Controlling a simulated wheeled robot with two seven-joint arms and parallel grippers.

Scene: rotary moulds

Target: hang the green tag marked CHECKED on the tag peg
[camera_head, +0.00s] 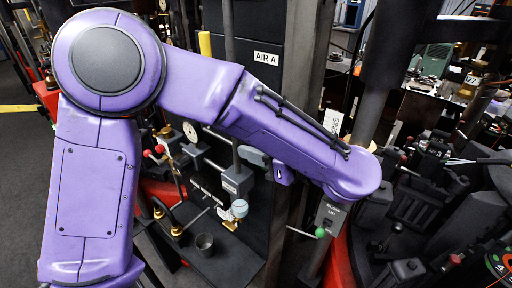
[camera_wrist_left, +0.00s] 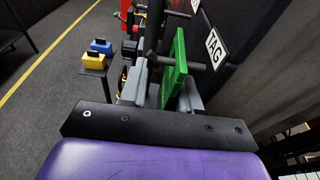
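In the left wrist view, my left gripper (camera_wrist_left: 163,92) has its grey fingers on both sides of the lower part of a green tag (camera_wrist_left: 179,62) and looks shut on it. The tag stands upright, seen nearly edge-on; its marking cannot be read. A dark peg (camera_wrist_left: 196,67) sticks out from a dark panel beside a white TAG label (camera_wrist_left: 215,47) and meets the tag's face. A dark bar shows on the tag's other side too, but I cannot tell whether the peg passes through the tag. In the head view my purple left arm hides the gripper, tag and peg.
A yellow block (camera_wrist_left: 94,61) and a blue block (camera_wrist_left: 101,46) sit on a small stand to the left in the wrist view. In the head view, a valve panel with a grey cup (camera_head: 204,243) and a green-knobbed lever (camera_head: 319,233) lie close to my arm.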

